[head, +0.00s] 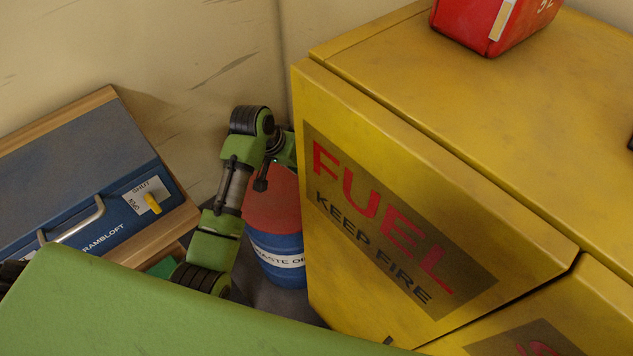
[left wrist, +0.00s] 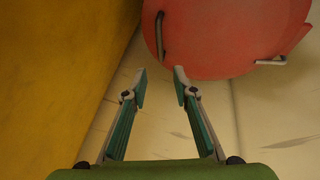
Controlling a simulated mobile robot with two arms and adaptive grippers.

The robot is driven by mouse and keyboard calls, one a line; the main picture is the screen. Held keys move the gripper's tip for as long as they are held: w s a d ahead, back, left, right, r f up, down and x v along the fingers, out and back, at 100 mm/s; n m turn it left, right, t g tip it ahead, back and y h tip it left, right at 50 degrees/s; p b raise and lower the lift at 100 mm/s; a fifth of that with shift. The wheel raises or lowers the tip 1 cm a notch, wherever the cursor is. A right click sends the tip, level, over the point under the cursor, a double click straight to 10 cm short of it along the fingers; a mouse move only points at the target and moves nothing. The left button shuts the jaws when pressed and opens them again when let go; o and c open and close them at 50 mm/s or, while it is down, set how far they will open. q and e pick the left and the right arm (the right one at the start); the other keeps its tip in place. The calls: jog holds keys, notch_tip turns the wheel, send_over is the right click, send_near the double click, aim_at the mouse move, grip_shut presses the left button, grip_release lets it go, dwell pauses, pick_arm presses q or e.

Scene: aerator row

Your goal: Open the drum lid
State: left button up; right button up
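The drum (head: 277,262) is blue with a white waste-oil label and stands in the corner beside the yellow cabinet. My left gripper (left wrist: 160,76) is open and empty, fingertips just short of the lid, below the handle. In the head view it is hidden behind the cabinet. My right gripper is not in view.
The yellow fuel cabinet (head: 345,270) stands close on the drum's right, with a red container (head: 487,25) on top. A blue box (head: 75,170) with a metal handle and yellow switch (head: 152,203) sits at left. Walls close the corner behind the drum.

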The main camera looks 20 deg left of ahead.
pick_arm(q)
jog(key=b+x, duration=0.1)
jog(key=x, duration=1.1)
jog(key=shift+f, duration=0.25)
grip_shut()
